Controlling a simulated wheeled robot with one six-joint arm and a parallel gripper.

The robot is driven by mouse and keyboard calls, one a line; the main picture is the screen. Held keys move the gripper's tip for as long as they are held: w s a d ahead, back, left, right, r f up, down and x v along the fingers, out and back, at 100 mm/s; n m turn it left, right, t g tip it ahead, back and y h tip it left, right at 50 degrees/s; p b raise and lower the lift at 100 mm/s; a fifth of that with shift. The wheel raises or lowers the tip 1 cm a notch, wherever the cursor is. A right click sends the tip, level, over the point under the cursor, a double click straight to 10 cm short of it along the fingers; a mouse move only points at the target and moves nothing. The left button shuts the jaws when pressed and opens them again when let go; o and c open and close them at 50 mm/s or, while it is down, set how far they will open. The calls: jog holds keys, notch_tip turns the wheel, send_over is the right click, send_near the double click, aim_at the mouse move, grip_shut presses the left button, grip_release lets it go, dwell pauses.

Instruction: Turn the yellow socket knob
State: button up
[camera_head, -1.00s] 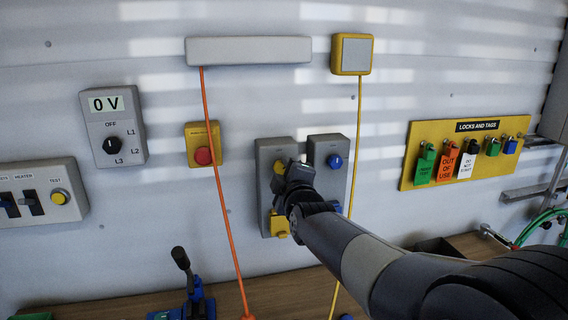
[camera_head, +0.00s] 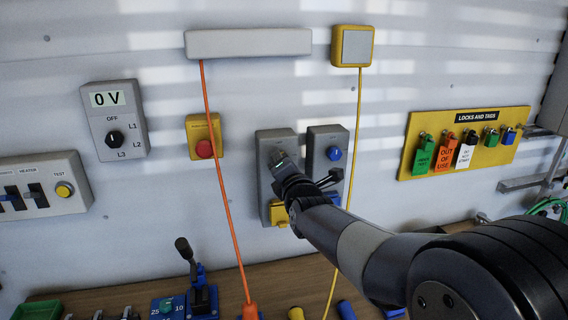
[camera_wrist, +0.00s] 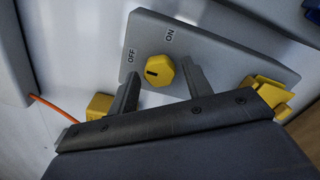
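The yellow knob (camera_wrist: 158,70) sits on a grey socket box (camera_wrist: 222,55) between the marks OFF and ON. Its dark pointer line lies nearer the OFF side. My gripper (camera_wrist: 162,78) is open in the wrist view, one finger on each side of the knob with gaps visible. Whether the fingertips reach past the knob's face I cannot tell. In the head view my gripper (camera_head: 279,160) is in front of the upper part of the left grey box (camera_head: 264,190) and hides the knob. The box's yellow socket (camera_head: 278,212) shows below.
A second grey box with a blue knob (camera_head: 333,154) stands close on the right. An orange cord (camera_head: 222,180) hangs on the left and a yellow cord (camera_head: 357,130) on the right. A red stop button (camera_head: 204,149) is further left. The bench holds a lever device (camera_head: 198,285).

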jog(key=shift+o, duration=0.5)
jog(key=shift+s, duration=0.1)
jog(key=shift+b+v, duration=0.75)
jog(key=shift+v, duration=2.15)
jog(key=b+v, duration=0.1)
jog(key=v, duration=1)
jog(key=shift+w+r, duration=0.1)
jog(key=shift+w, duration=0.1)
jog(key=p+x, duration=0.1)
jog(key=x, duration=1)
jog(key=shift+w, duration=0.2)
jog(key=shift+s, duration=0.15)
